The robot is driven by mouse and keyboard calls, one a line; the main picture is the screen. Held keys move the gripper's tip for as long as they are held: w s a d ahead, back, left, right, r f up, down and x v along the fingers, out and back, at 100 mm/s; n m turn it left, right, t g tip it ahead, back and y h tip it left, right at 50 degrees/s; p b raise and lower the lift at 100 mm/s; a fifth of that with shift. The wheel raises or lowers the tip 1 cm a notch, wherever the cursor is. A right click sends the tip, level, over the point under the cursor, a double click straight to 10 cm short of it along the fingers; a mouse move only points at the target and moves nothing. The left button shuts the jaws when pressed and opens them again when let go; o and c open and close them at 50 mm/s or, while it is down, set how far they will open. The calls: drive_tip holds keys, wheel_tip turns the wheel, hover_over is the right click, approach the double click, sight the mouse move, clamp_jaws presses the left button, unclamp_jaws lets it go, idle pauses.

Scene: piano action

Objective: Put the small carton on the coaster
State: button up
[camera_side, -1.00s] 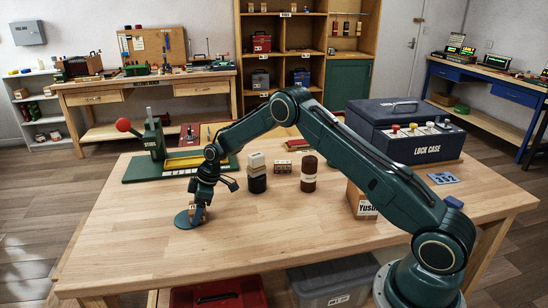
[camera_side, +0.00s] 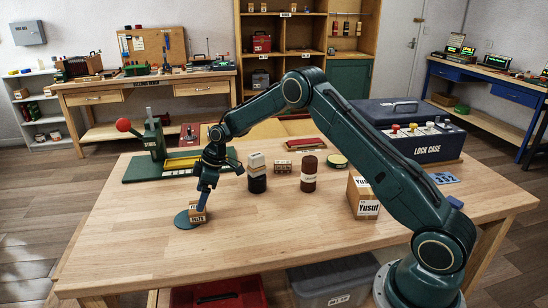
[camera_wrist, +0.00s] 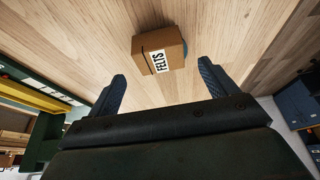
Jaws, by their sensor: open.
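The small brown carton (camera_side: 198,214), with a white label reading FELTS in the wrist view (camera_wrist: 158,50), sits upright on the round teal coaster (camera_side: 181,221), toward its right side in the side view. In the wrist view only a thin blue edge of the coaster (camera_wrist: 185,46) shows beside the carton, so how fully it is supported is hard to tell. My gripper (camera_side: 204,200) is open just above the carton. In the wrist view its two fingers (camera_wrist: 161,72) are spread wide, with the carton beyond the tips and apart from them.
A dark jar with a cream block on it (camera_side: 257,180), a brown cylinder (camera_side: 309,174) and a small brick-like box (camera_side: 283,167) stand behind. A green stand with a red knob (camera_side: 150,150) is at back left. A Yusuf box (camera_side: 363,205) is right. The front tabletop is clear.

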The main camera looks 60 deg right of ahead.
drive_tip(key=v, duration=0.6)
drive_tip(key=shift+r, duration=0.2)
drive_tip(key=shift+s, duration=0.1)
drive_tip(key=s+a+r+m+t+h, duration=0.1)
drive_tip(key=s+a+r+m, duration=0.1)
drive_tip(key=s+r, duration=0.7)
drive_tip(key=s+a+r+m+h, duration=0.1)
drive_tip(key=s+a+r+m, duration=0.15)
drive_tip(key=s+r, duration=0.65)
drive_tip(key=s+a+m+t+h, duration=0.1)
drive_tip(key=s+m, duration=0.3)
drive_tip(key=s, duration=2)
drive_tip(key=shift+r, duration=0.4)
